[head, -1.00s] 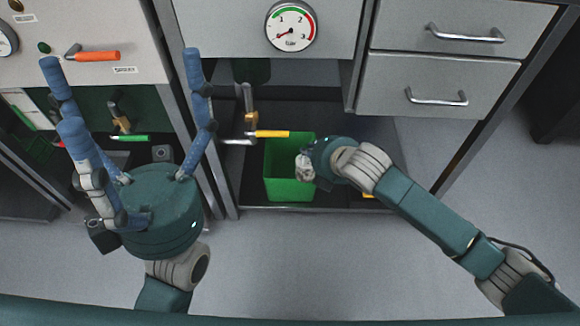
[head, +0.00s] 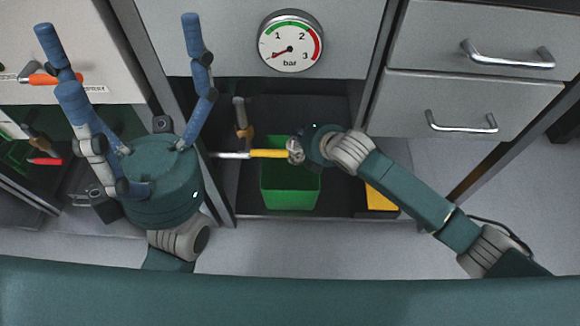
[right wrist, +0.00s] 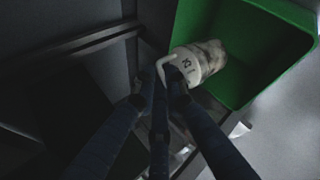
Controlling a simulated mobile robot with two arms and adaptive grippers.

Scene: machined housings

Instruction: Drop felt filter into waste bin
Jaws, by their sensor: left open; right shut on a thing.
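The felt filter (right wrist: 203,62), a whitish cylinder with a marked pale end and a grimy far end, is held in my right gripper (right wrist: 172,88). In the right wrist view it overlaps the near edge of the green waste bin (right wrist: 255,50). In the head view the filter (head: 295,150) is small and sits at the upper right of the bin (head: 290,190), and my right gripper's fingers are mostly hidden. The bin stands in the open bay below the gauge. My left gripper (head: 120,35) is open and empty at the left, its fingers spread.
A pipe valve with a yellow handle (head: 268,153) reaches over the bin's back edge, close to the filter. A yellow object (head: 381,198) lies right of the bin. A pressure gauge (head: 290,41) and drawers (head: 440,105) are above. Orange (head: 55,80) and red (head: 44,161) handles are left.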

